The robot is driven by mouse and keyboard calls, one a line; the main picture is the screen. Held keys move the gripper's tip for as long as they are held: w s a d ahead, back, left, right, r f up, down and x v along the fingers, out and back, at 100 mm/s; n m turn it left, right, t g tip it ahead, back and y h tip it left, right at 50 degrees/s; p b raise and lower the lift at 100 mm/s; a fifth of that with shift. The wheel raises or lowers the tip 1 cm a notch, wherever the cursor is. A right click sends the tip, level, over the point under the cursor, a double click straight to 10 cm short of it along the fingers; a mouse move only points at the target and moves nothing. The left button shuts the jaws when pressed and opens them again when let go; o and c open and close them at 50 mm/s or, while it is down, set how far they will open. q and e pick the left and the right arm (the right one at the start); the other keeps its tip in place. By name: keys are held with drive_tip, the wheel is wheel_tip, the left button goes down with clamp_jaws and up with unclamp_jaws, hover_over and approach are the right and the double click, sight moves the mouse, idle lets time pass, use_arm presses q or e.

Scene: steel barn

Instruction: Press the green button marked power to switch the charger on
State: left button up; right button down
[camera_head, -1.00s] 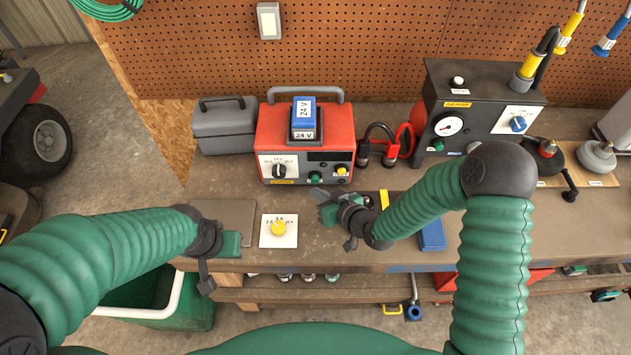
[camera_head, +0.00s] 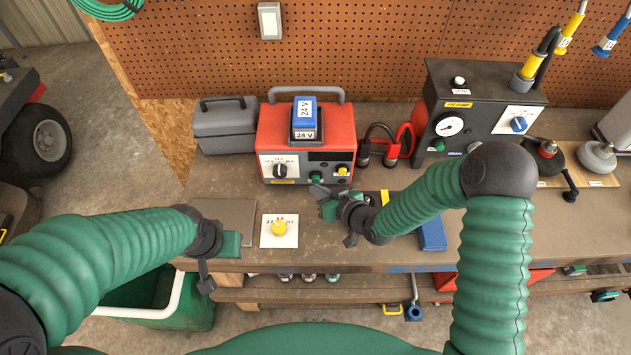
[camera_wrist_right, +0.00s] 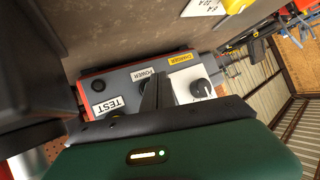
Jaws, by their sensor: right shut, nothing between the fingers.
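The red charger (camera_head: 340,128) stands on the bench, with a dark front panel. Its green button (camera_head: 315,176) shows low on the panel, between the black dial knob (camera_head: 280,170) and a yellow button (camera_head: 342,171). My right gripper (camera_head: 318,191) is shut and empty, just in front of and below the green button; a touch cannot be made out. In the right wrist view, the dark fingers (camera_wrist_right: 152,92) overlap the panel beside the POWER label (camera_wrist_right: 142,74) and hide the green button. My left gripper (camera_head: 205,283) hangs at the bench's front edge, its jaws unclear.
A blue and white 24 V block (camera_head: 304,112) sits on the charger. A grey toolbox (camera_head: 225,122) stands left, black and red cable clamps (camera_head: 385,145) right. A yellow knob on a white plate (camera_head: 279,229) and a blue block (camera_head: 432,233) lie nearer on the bench.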

drive_tip(key=shift+w, duration=0.65)
idle(0.4)
drive_tip(key=shift+s, duration=1.2)
drive_tip(key=shift+s, duration=3.05)
